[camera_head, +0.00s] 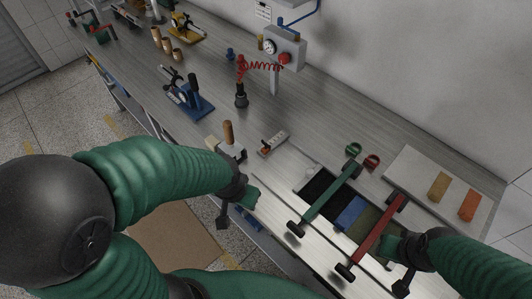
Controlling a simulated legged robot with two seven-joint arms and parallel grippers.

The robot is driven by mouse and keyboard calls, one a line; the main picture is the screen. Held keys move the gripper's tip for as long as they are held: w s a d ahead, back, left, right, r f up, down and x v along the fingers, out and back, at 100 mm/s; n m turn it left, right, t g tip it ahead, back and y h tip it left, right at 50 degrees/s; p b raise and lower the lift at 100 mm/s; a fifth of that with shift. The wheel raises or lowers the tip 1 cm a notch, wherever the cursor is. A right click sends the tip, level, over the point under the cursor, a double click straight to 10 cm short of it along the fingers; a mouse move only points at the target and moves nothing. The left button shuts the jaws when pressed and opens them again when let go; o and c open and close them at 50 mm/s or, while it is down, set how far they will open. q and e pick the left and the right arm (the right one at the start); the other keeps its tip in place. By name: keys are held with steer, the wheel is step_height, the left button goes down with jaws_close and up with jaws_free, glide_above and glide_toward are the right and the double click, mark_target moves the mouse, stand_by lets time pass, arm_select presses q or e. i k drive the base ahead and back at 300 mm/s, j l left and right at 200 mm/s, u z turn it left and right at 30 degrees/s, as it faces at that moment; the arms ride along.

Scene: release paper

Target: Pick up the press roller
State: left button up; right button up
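A tool with an upright wooden handle (228,134) on a pale metal block stands near the front edge of the bench; it may be the press roller, but I cannot tell for certain. My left gripper (240,198) is in front of it and below it in the picture, apart from the handle. My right gripper (396,262) is at the lower right, close to the red bar (376,237). Both grippers are small and partly hidden by their own wrists, so their opening is unclear. Neither visibly holds anything.
A green bar (327,199) with black ends and the red bar lie across a recessed tray with dark and blue patches. A white board (425,178) with yellow and orange pieces is at right. A blue-based press (189,103) and gauge box (285,48) stand farther back.

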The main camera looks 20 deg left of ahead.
mark_target(231, 145)
steer(key=i+j+z, duration=0.1)
steer(key=j, duration=1.25)
steer(key=i+j+z, duration=0.15)
steer(key=j, duration=1.25)
steer(key=i+j, duration=0.15)
steer(key=j, duration=0.2)
steer(key=i+j, duration=0.2)
steer(key=j, duration=0.15)
steer(key=z, duration=0.05)
